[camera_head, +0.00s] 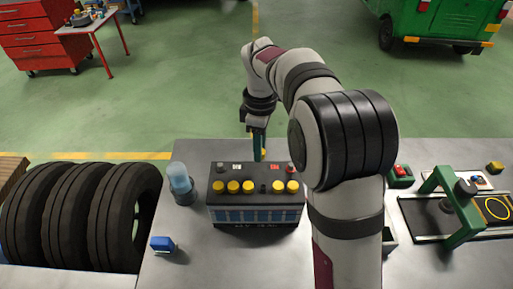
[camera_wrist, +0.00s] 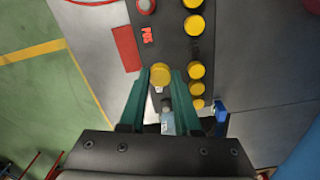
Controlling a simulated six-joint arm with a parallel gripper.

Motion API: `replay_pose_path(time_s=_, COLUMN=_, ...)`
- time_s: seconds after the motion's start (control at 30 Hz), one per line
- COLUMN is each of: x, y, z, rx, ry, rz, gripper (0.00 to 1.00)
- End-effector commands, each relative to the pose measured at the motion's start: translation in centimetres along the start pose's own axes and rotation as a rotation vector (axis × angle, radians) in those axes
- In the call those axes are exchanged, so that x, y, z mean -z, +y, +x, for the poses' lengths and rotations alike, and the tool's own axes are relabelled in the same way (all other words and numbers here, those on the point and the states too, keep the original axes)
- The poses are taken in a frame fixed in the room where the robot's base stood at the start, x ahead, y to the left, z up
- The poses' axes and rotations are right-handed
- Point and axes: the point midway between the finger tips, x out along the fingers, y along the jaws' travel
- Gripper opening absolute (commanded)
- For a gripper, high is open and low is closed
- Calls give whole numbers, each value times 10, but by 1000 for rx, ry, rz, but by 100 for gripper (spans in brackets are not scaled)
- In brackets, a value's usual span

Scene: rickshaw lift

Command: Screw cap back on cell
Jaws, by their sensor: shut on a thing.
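My gripper (camera_head: 259,150) is over the rear edge of the dark battery (camera_head: 255,214), with its green fingers pointing down. It is shut on a yellow cap (camera_wrist: 160,75), which shows between the fingertips in the wrist view. The cap is apart from the row of cells. Several yellow caps (camera_head: 233,187) sit in a row along the battery's front top edge; the row also shows in the wrist view (camera_wrist: 195,70). There is a gap in this row, right of the middle in the head view, where no cap shows. The cell opening itself is too small to make out.
A clear bottle with a blue tint (camera_head: 180,178) stands left of the battery, and a small blue block (camera_head: 162,244) lies front left. Tires (camera_head: 80,215) stand beyond the bench's left edge. A green-framed fixture (camera_head: 460,215) is at right. Bare bench (camera_head: 225,262) lies in front.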

Motion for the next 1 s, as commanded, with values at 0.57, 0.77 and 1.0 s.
replay_pose_path(time_s=0.57, x=-23, y=-54, z=9, rx=2, ry=-1, rz=-22, gripper=0)
replay_pose_path(time_s=0.77, x=-23, y=-54, z=23, rx=1, ry=0, rz=-21, gripper=0)
replay_pose_path(time_s=1.0, x=-23, y=-54, z=26, rx=0, ry=0, rz=-20, gripper=0)
